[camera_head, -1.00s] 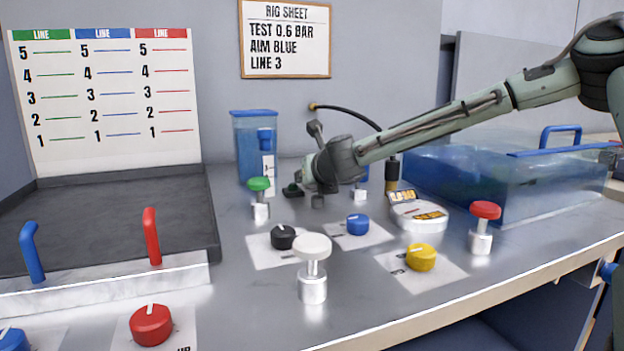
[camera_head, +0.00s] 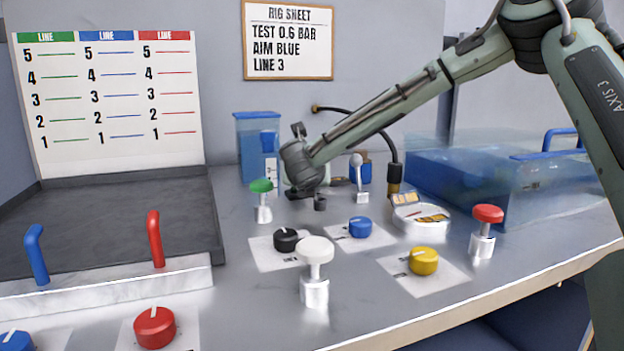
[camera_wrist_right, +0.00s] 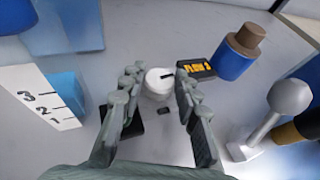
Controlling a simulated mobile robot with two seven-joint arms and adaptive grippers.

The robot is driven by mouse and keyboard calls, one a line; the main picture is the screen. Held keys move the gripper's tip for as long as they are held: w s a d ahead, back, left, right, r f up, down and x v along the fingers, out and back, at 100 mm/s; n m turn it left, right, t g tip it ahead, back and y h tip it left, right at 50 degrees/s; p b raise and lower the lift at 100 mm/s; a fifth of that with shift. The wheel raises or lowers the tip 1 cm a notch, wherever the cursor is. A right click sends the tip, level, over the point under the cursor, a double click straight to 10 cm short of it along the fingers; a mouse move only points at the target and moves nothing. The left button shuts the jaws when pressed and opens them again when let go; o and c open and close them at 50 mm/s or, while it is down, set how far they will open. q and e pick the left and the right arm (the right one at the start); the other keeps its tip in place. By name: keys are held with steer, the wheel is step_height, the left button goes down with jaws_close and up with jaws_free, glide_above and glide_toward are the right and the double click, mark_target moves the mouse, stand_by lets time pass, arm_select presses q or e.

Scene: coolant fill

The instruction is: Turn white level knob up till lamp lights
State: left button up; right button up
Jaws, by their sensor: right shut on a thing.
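In the right wrist view a round white knob (camera_wrist_right: 158,80) with a dark pointer line sits on the bench between the fingertips of my right gripper (camera_wrist_right: 158,84). The fingers are shut on it from both sides. In the head view my right gripper (camera_head: 306,190) reaches down at the back of the bench, hiding the knob. A dark flat piece (camera_wrist_right: 150,122) lies close to the knob in the wrist view; no lit lamp can be made out. My left gripper is in neither view.
A small FLOW display (camera_wrist_right: 197,69) and a blue cylinder (camera_wrist_right: 238,54) stand close by. A silver lever (camera_head: 358,178), a green-topped valve (camera_head: 262,200) and a blue tank (camera_head: 258,147) surround my gripper. Black (camera_head: 286,240) and blue (camera_head: 360,227) knobs sit in front.

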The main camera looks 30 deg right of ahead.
steer(key=o, duration=1.2)
steer(key=shift+c, duration=0.2)
steer(key=v, duration=1.2)
